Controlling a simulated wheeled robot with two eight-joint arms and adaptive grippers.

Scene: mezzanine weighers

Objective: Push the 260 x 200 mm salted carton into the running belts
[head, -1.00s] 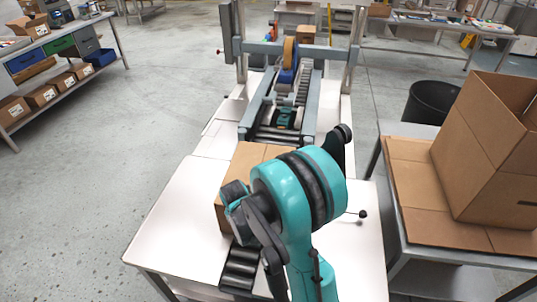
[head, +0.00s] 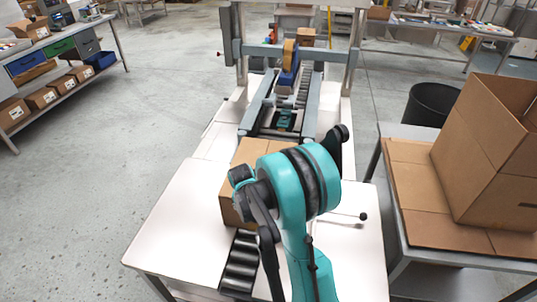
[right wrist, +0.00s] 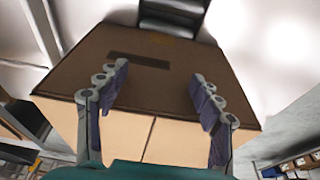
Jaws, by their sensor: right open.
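The brown carton (head: 240,157) sits on the infeed rollers (head: 240,265), partly hidden behind my right arm, with its far end close to the belt machine (head: 283,122). In the right wrist view the carton (right wrist: 180,65) fills the middle, a dark face with a darker strip and a paler face with a seam. My right gripper (right wrist: 160,78) is open, its two fingers apart in front of the carton; whether the tips touch it I cannot tell. In the head view its fingers are hidden by the arm. My left gripper is not in view.
White table tops (head: 175,215) flank the rollers. A thin rod with a black knob (head: 362,216) stands out at right. A large open box (head: 490,150) stands on the right-hand table, with a black bin (head: 432,103) behind. The machine's frame (head: 240,50) rises beyond.

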